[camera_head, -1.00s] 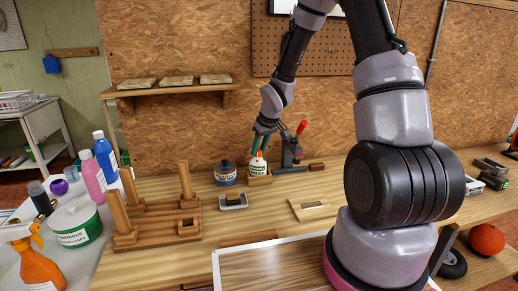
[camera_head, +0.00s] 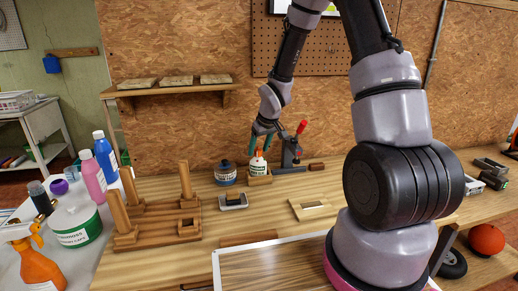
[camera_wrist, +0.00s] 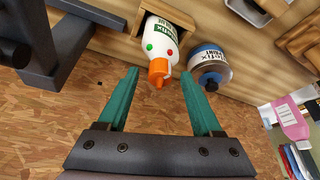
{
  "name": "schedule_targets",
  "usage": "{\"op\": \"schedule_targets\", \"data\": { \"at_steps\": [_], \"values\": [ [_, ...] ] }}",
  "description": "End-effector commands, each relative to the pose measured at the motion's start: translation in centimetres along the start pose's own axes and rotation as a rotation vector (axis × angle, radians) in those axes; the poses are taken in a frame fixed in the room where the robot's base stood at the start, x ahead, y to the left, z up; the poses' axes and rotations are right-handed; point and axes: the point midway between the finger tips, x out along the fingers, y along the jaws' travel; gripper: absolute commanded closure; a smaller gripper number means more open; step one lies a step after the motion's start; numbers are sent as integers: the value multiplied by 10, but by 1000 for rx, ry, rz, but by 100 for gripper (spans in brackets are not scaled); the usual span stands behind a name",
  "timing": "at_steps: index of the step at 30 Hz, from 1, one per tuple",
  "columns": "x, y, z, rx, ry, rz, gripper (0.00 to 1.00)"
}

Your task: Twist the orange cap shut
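A white bottle (camera_head: 258,168) with a green label stands upright in a small wooden holder (camera_head: 261,180) at the back of the bench. Its orange cap (camera_head: 258,153) sits on top, and a tip or tab of it points toward my gripper's palm in the wrist view (camera_wrist: 159,70). The wrist view shows one red and one green dot on the bottle's shoulder (camera_wrist: 157,42). My gripper (camera_wrist: 160,72) is open, its teal fingers apart on either side of the cap with visible gaps. How tight the cap is cannot be told.
A blue-labelled jar (camera_head: 225,173) stands just left of the bottle. A dark toggle clamp (camera_head: 289,153) with a red handle stands close on the right. The wall is close behind.

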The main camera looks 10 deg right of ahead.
Motion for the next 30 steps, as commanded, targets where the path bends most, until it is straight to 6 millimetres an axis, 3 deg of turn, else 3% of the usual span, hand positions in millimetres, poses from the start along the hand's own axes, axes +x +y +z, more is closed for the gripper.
{"op": "schedule_targets", "data": {
  "at_steps": [8,15,21,30],
  "values": [
    [-17,1,-1,1,3,1,33],
    [-67,2,-1,4,5,3,33],
    [-97,1,0,3,2,2,33],
    [-108,0,0,0,-1,0,33]
  ]
}}
